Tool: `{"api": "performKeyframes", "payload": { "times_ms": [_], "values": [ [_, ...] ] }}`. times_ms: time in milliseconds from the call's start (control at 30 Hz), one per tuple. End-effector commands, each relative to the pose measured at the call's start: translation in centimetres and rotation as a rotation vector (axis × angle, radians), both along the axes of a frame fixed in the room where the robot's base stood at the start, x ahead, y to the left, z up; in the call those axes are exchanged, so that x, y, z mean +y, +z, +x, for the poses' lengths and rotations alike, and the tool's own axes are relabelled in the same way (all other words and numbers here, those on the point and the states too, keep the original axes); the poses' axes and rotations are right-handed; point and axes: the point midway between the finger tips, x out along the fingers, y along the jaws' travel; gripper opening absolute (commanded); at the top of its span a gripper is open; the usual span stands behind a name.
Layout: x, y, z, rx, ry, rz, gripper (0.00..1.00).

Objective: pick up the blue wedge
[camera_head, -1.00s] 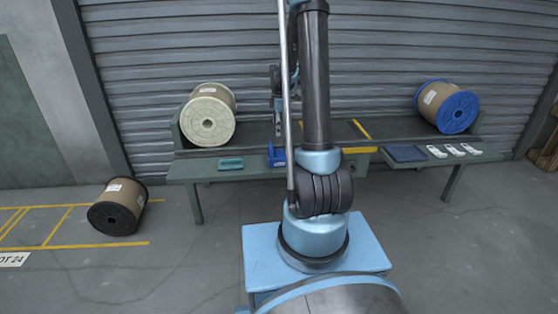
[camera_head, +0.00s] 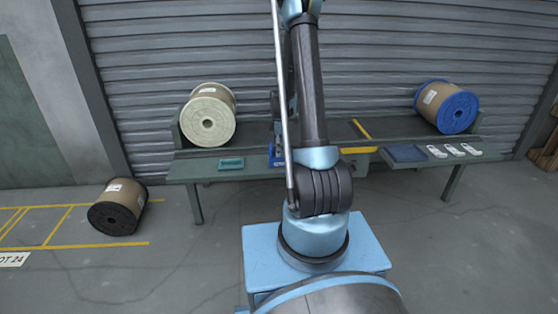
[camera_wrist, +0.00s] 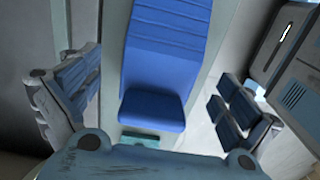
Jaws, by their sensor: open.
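The blue wedge (camera_wrist: 162,45) fills the middle of the wrist view, with a ribbed sloping face and a smoother block-like near end. It lies between the two fingers of my gripper (camera_wrist: 152,98), which are spread wide with gaps on both sides. Neither finger appears to touch it. In the head view the blue wedge (camera_head: 272,160) sits on the green bench, largely hidden behind my arm. My gripper is mostly hidden there too.
A teal block (camera_head: 231,163) lies on the bench left of the wedge. A cream spool (camera_head: 207,115) and a blue spool (camera_head: 447,107) stand behind. A dark blue pad (camera_head: 405,153) and several white pieces (camera_head: 453,150) lie right. A black spool (camera_head: 118,206) is on the floor.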

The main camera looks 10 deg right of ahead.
Motion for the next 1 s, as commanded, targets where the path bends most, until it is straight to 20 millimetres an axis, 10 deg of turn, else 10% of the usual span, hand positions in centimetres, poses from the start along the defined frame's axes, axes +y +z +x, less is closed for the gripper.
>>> {"api": "performKeyframes", "payload": {
  "times_ms": [667, 1000],
  "values": [
    [0.1, -4.0, -0.1, 0.0, 0.0, 0.0, 0.98],
    [0.1, -4.0, 0.0, 0.0, 0.0, 0.0, 0.33]
  ]
}}
